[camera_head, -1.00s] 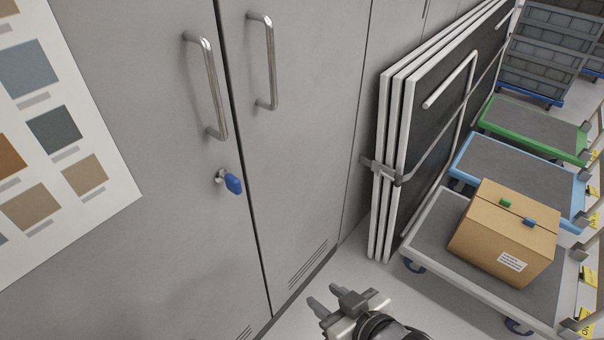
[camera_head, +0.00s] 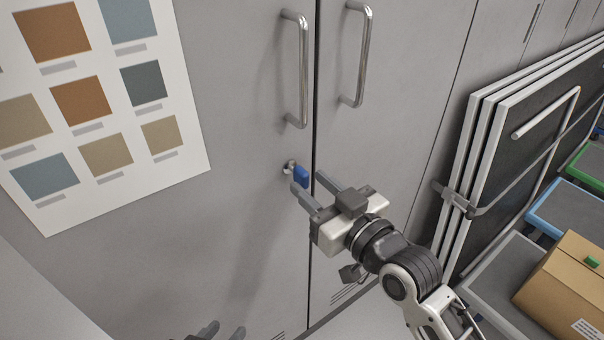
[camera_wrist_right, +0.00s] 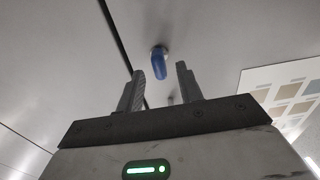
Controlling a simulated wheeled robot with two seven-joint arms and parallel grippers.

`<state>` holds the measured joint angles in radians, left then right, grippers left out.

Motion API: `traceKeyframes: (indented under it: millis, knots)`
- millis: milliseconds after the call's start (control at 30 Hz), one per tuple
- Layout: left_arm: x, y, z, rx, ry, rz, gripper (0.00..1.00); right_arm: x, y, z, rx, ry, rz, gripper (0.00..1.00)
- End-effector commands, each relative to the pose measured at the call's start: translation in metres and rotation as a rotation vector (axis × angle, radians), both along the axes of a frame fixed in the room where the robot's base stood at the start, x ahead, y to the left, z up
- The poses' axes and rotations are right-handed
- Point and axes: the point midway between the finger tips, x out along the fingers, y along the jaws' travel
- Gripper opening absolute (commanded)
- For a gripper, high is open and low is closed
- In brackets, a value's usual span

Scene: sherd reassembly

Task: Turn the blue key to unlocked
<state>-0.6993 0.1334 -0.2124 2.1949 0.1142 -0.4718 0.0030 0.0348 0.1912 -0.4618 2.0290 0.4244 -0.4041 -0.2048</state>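The blue key (camera_head: 301,176) sits in a round silver lock on the left grey cabinet door, below that door's handle. My right gripper (camera_head: 308,181) is open just in front of the key, its two fingers pointing at the door. In the right wrist view the key (camera_wrist_right: 159,66) hangs down from the lock, beyond the gap between the open fingertips (camera_wrist_right: 160,72). The fingers are not closed on it, and I cannot tell whether one touches it. My left gripper (camera_head: 226,329) shows only its fingertips at the bottom edge, apart, with nothing seen between them.
Two tall metal handles (camera_head: 303,70) stand out from the cabinet doors above the lock. A colour sample chart (camera_head: 196,150) hangs at the left. Folded white-framed panels (camera_head: 475,170) lean at the right, near a trolley with a cardboard box (camera_head: 570,285).

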Motion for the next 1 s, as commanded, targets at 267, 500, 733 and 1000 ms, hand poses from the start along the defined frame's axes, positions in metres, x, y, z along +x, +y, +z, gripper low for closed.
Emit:
traceKeyframes:
  millis: [267,500,733,1000]
  knots:
    - [0.0,0.0,-0.001,0.001,0.001,0.001,0.36,0.028,0.02,0.0,-0.001,0.001,0.0,0.36]
    - [0.001,0.0,-0.001,0.001,-0.002,0.001,0.36,0.031,0.023,0.0,-0.001,0.001,0.0,0.36]
    - [0.001,0.0,-0.001,0.001,-0.002,0.001,0.36,0.031,0.022,0.0,-0.001,0.001,0.0,0.06]
    - [0.001,0.0,0.0,0.001,-0.002,0.001,0.36,0.031,0.022,0.0,0.004,0.004,0.0,0.0]
